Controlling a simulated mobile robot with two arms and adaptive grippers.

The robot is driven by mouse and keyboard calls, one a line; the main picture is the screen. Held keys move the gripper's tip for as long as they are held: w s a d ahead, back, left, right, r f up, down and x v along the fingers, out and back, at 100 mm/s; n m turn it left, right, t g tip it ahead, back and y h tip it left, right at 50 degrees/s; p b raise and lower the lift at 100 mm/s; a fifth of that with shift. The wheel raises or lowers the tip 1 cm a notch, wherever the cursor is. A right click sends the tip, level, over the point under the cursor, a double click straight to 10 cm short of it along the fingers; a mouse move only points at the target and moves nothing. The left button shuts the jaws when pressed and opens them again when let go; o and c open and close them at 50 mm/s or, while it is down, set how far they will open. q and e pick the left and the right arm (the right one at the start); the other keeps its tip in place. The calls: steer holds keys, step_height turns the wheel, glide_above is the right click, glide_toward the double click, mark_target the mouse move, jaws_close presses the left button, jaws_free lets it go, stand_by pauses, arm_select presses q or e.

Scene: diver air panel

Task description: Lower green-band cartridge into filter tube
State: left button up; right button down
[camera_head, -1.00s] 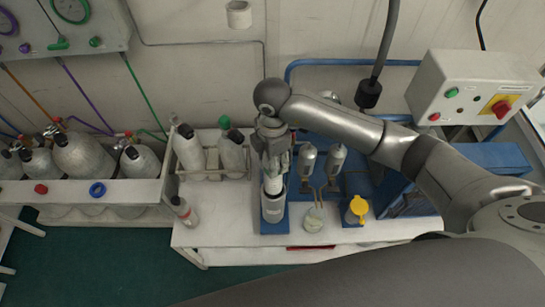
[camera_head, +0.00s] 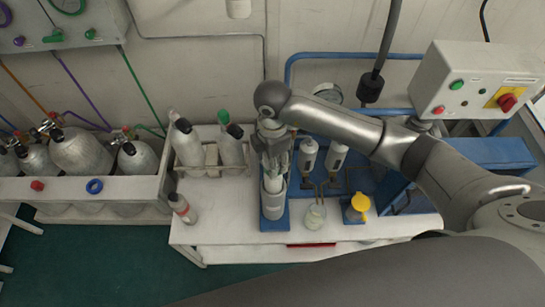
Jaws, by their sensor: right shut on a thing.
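The white cartridge (camera_head: 273,184) is upright in my right gripper (camera_head: 274,169). No green band can be made out on it at this size. The filter tube (camera_head: 273,207) is a pale, upright cylinder on a blue base near the front of the white bench. The cartridge's lower part is inside the tube's mouth and hidden by its wall; its upper part shows between the rim and my fingers. My right gripper is directly above the tube, shut on the cartridge. My left gripper is not in view.
A jar (camera_head: 314,217) and a yellow-capped container (camera_head: 357,206) are at the front right. A small bottle (camera_head: 182,208) and racked cylinders (camera_head: 187,147) are left. Bare bench (camera_head: 228,205) lies between bottle and tube.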

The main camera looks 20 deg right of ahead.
steer(key=shift+f+b, duration=2.05)
steer(key=shift+f, duration=0.9)
steer(key=shift+f+b, duration=2.35)
steer(key=shift+f, duration=0.95)
steer(key=shift+r, duration=0.1)
steer(key=shift+s+f, duration=0.15)
steer(key=shift+f, duration=0.1)
steer(key=c, duration=0.6)
jaws_free()
steer(key=shift+f, duration=0.1)
steer(key=shift+c, duration=0.2)
